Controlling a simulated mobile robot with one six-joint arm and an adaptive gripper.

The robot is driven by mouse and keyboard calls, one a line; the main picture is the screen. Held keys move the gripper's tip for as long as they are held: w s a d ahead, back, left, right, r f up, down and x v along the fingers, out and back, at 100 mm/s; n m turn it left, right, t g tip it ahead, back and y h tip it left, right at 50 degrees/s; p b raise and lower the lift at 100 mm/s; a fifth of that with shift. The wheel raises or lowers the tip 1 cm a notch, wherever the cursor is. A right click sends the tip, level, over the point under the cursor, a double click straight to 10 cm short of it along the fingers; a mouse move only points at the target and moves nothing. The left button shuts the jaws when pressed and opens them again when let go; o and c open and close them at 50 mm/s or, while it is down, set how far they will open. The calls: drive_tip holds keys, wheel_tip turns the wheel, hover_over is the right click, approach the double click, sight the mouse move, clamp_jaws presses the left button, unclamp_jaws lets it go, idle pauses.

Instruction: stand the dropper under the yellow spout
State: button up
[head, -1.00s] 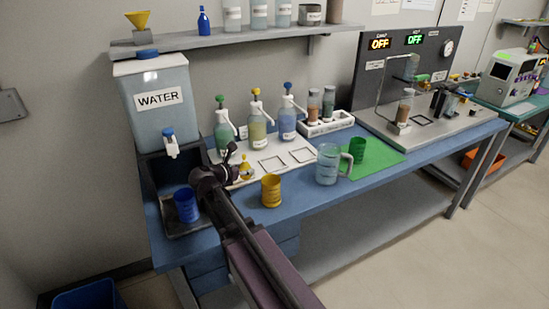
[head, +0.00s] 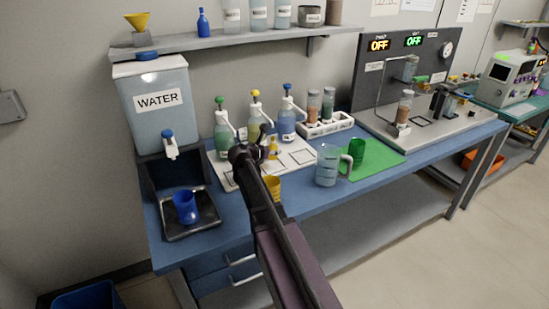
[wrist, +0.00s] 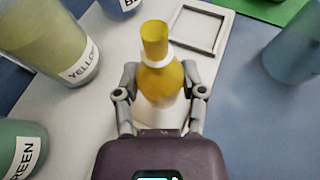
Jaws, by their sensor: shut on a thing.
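The dropper (wrist: 160,75) is a small bottle with a yellow body, yellow cap and pale base. My gripper (wrist: 158,92) is shut on its sides, and it looks upright. In the head view the dropper (head: 272,147) shows just right of my gripper (head: 256,150), over the white tray (head: 292,164). I cannot tell whether its base touches the tray. The yellow-topped pump bottle (head: 255,118) stands at the tray's back, partly hidden by my gripper; its white spout points forward. In the wrist view the bottle labelled YELLOW (wrist: 45,38) is left of the dropper, apart from it.
The green-topped pump bottle (head: 222,135) and the blue-topped one (head: 287,122) flank the yellow-topped one. A square outline (wrist: 200,28) marks the tray beyond the dropper.

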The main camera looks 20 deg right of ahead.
sight(272, 157)
idle(0.3)
drive_tip(key=shift+f+b, duration=1.75)
drive_tip(key=shift+b, duration=0.05)
drive_tip(key=shift+f, duration=0.2)
drive_tip(key=o, duration=0.9)
drive_tip(key=shift+r, duration=0.1)
drive_tip(key=shift+r, duration=0.1)
drive_tip(key=shift+r, duration=0.1)
drive_tip(key=p+v, duration=0.4)
drive_tip(key=v, duration=0.6)
drive_tip(key=shift+s+a+r, duration=0.15)
drive_tip(key=shift+s+a, duration=0.05)
drive_tip(key=shift+s+a+r+p, duration=0.2)
drive_tip(key=shift+s+a+p, duration=0.15)
drive_tip(key=shift+a, duration=0.25)
